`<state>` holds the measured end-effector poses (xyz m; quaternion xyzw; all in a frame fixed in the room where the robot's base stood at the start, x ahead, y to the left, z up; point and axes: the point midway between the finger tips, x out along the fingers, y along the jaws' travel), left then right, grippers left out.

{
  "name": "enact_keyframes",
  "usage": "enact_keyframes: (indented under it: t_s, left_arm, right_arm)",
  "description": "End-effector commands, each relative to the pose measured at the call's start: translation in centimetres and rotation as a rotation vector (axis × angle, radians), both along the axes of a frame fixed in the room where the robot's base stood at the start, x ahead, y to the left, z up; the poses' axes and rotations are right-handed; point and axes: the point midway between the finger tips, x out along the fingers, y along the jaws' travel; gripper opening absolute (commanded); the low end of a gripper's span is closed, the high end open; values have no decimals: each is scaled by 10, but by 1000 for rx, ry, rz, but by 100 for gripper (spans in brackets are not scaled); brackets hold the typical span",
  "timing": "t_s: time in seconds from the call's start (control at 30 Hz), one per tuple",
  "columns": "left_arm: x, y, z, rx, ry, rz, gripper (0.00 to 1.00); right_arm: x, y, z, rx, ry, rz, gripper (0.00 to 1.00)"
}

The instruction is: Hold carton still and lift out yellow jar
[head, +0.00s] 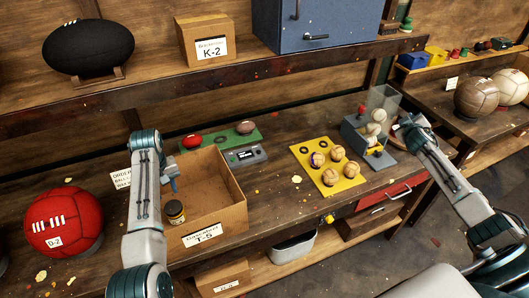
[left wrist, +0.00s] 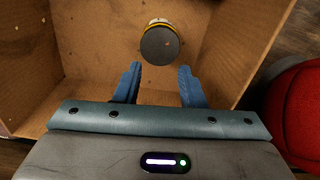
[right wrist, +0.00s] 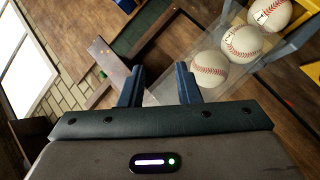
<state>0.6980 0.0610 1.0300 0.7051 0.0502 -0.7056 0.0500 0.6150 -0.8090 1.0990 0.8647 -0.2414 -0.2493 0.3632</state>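The open cardboard carton (head: 232,216), labelled T-5, stands on the bench at left. The yellow jar (head: 175,212), with a dark lid and yellow band, stands inside by the carton's near left corner. In the left wrist view the jar (left wrist: 160,44) shows from above, just beyond my fingertips, inside the carton (left wrist: 95,40). My left gripper (left wrist: 160,72) is open and empty over the carton, apart from the jar. My right gripper (right wrist: 160,75) is open and empty, away from the carton at the right of the bench, near a clear ball holder.
A red ball (head: 63,222) stands left of the carton. A green tray (head: 222,134) and scale (head: 244,155) lie behind it. A yellow mat (head: 345,185) with several balls lies to its right. The ball holder (head: 383,160) stands close to my right gripper.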

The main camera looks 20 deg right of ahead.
Motion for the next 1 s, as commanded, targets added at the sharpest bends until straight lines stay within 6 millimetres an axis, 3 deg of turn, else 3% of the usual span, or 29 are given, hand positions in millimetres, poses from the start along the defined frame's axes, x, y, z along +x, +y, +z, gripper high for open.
enact_keyframes:
  t_s: [0.03,0.3,0.5,0.6,0.67,0.77,0.87,1.0]
  left_arm:
    - [0,0,0,0,0,0,36]
    - [0,0,0,0,0,0,36]
    - [0,0,0,0,0,0,36]
    - [0,0,0,0,0,0,36]
    - [0,0,-1,0,0,0,36]
    - [0,0,0,0,0,0,36]
    - [0,0,0,0,0,0,36]
    - [0,0,0,0,0,0,36]
  right_arm:
    - [12,-3,33,-11,-44,-7,30]
    - [42,-10,185,-40,-248,-59,30]
    - [46,-7,276,-30,-379,-112,30]
    - [50,3,303,20,-432,-165,30]
    - [57,14,294,78,-428,-206,30]
    - [71,34,262,165,-383,-261,30]
    - [86,62,220,254,-312,-301,30]
    - [107,114,159,377,-187,-344,30]
